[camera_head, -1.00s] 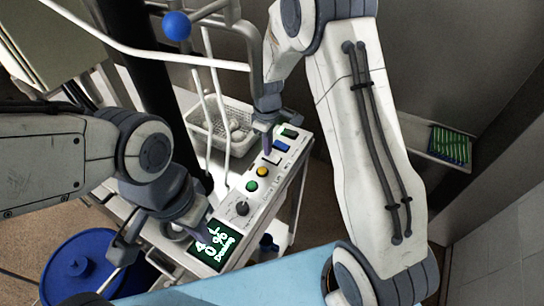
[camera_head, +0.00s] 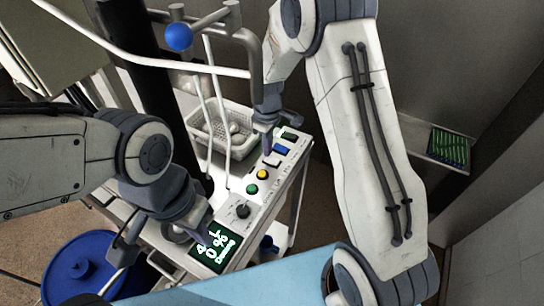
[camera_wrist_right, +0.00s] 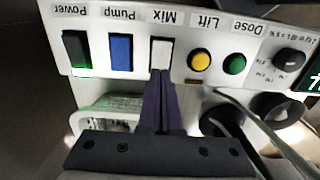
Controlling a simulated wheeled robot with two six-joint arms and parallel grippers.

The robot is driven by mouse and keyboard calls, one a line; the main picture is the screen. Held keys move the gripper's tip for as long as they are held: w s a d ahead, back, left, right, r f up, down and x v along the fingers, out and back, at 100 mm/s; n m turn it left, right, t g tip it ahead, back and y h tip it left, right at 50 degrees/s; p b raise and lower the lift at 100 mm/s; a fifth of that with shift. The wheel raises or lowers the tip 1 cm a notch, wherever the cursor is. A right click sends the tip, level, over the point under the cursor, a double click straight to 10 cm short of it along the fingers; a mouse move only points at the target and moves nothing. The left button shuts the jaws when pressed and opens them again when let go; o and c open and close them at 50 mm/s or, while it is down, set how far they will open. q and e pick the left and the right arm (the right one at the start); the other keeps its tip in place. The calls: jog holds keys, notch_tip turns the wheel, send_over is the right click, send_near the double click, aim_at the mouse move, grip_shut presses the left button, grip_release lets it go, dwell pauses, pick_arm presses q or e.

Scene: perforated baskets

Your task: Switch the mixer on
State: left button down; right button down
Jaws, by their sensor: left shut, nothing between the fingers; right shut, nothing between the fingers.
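The white Mix switch (camera_head: 272,160) sits on the control panel (camera_head: 259,212), between the blue Pump switch (camera_head: 280,148) and the yellow Lift button (camera_head: 262,174). In the right wrist view the Mix switch (camera_wrist_right: 161,54) is partly covered by my right gripper (camera_wrist_right: 160,76). My right gripper (camera_head: 267,149) is shut and empty, with its tips at the switch's lower edge; I cannot tell whether they touch it. My left gripper (camera_head: 203,237) is shut and empty by the lit display (camera_head: 217,247).
The Power switch (camera_wrist_right: 76,49) has a green glow at its lower edge. A green Dose button (camera_wrist_right: 235,64) and a black knob (camera_wrist_right: 290,60) are on the panel. A white perforated basket (camera_head: 212,137) stands behind it. A blue lidded drum (camera_head: 80,268) is at lower left.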

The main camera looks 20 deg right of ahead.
aim_at(268, 159)
notch_tip(268, 159, up, 5)
jog(key=p, duration=0.3)
dwell(0.4)
jog(key=s+d+r+m+t, duration=0.1)
jog(key=s+d+r+m, duration=0.1)
jog(key=s+r+m, duration=0.45)
jog(key=s+d+r+m+t, duration=0.1)
jog(key=s+d+m+t, duration=0.15)
jog(key=s, duration=0.65)
jog(key=s+a+f+n+g+b, duration=0.1)
jog(key=s+a+n+b, duration=0.2)
jog(key=s+a, duration=0.3)
jog(key=s+a+f+n+g+y+b, duration=0.1)
jog(key=s+a+f+n+g+b, duration=0.1)
jog(key=s+a+n+b, duration=0.2)
jog(key=s+a+b, duration=0.2)
jog(key=s+a, duration=0.1)
jog(key=a, duration=0.1)
jog(key=shift+f, duration=0.3)
